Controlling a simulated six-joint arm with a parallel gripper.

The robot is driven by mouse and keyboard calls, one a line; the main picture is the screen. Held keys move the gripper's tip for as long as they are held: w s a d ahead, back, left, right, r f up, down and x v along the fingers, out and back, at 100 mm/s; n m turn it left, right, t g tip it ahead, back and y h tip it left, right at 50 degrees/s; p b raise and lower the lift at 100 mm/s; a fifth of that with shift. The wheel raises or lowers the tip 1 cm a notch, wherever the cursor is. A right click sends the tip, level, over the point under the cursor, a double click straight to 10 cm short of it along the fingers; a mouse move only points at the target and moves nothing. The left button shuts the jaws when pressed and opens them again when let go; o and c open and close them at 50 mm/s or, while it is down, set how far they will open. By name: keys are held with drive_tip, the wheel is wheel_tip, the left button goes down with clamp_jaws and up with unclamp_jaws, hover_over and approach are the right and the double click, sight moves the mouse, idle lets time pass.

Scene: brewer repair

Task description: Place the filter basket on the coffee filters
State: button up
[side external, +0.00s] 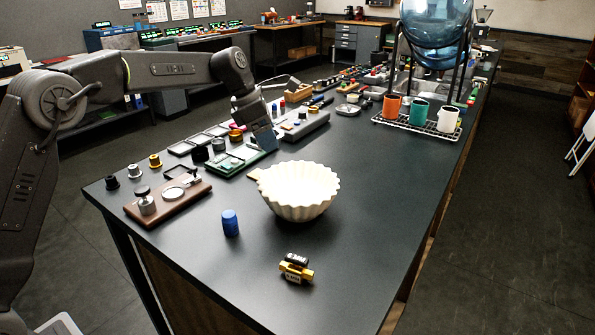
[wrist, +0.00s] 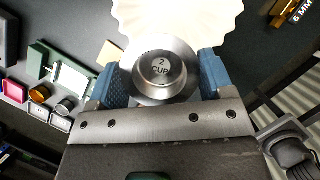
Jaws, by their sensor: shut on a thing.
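The filter basket (wrist: 162,72), a round silver metal piece marked "2 CUP", sits between the two blue fingers of my gripper (wrist: 163,85) in the wrist view. My gripper is shut on it. The coffee filters (side external: 298,190), a cream fluted paper bowl, stand open side up on the dark bench. They also show at the top of the wrist view (wrist: 180,20), partly behind the basket. In the side view my gripper (side external: 264,140) is above the bench, behind and left of the filters. The basket cannot be made out there.
A brown board (side external: 168,199) lies left, and a green tray (side external: 228,162) lies near my gripper. Cups (side external: 419,113) stand on a rack behind. The bench right of the filters is clear.

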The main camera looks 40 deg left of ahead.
hover_over(303, 179)
drive_tip(key=s+a, duration=0.1)
wheel_tip(303, 179, down, 4)
drive_tip(key=shift+s, duration=0.1)
drive_tip(key=shift+f, duration=2.05)
drive_tip(key=shift+f, duration=0.15)
drive_tip(key=o, duration=0.9)
